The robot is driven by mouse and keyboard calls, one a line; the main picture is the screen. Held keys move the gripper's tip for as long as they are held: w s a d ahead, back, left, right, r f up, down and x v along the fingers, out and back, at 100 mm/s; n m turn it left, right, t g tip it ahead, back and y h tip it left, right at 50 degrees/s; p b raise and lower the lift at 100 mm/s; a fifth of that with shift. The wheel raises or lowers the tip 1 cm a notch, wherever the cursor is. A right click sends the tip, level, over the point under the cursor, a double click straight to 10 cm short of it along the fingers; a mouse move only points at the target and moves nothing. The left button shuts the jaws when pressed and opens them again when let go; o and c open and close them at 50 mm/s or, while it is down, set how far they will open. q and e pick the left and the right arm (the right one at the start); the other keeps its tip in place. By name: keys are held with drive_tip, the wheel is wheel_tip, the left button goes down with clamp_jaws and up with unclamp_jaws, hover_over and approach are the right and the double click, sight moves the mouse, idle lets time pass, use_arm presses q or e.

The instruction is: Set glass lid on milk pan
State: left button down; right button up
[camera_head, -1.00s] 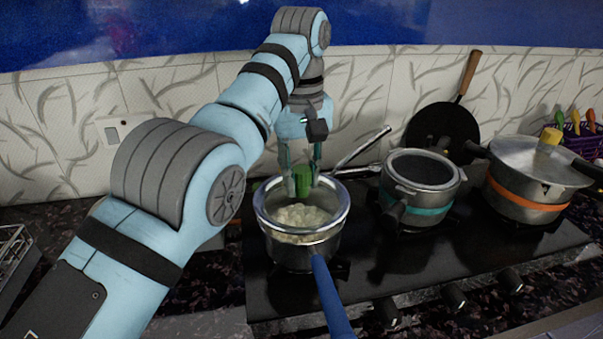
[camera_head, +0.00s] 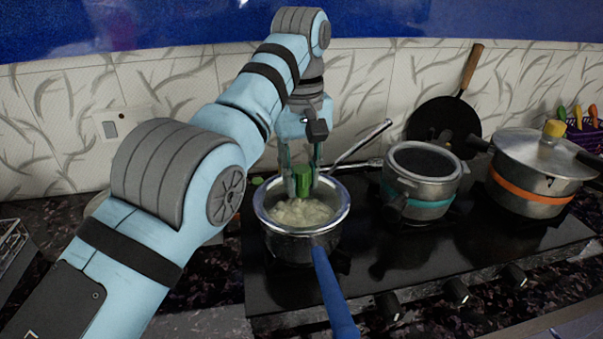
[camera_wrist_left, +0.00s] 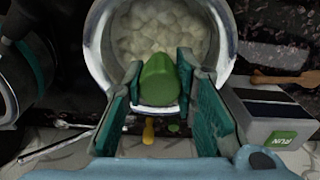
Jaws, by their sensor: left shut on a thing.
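The milk pan (camera_head: 290,250) with the blue handle (camera_head: 333,298) stands on the front left of the hob, with pale lumpy food inside. My left gripper (camera_head: 303,182) is over the pan, shut on the green knob of the glass lid (camera_head: 303,180). The knob also shows between the fingers in the left wrist view (camera_wrist_left: 160,80). The clear glass hardly shows, and the food is visible through the opening. The lid is at or just above the pan rim; I cannot tell whether they touch. My right gripper is not in view.
A steel pot with a teal band (camera_head: 420,190) stands right of the pan, and a lidded pot with an orange band (camera_head: 535,180) farther right. A black frying pan (camera_head: 440,125) leans on the wall. The hob's front middle is clear.

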use_arm(q)
drive_tip(key=shift+f, duration=0.15)
drive_tip(key=shift+f+b, duration=0.3)
drive_tip(key=shift+b, duration=0.15)
drive_tip(key=c, duration=1.2)
unclamp_jaws()
drive_tip(key=shift+r, duration=0.1)
drive_tip(key=o, duration=1.2)
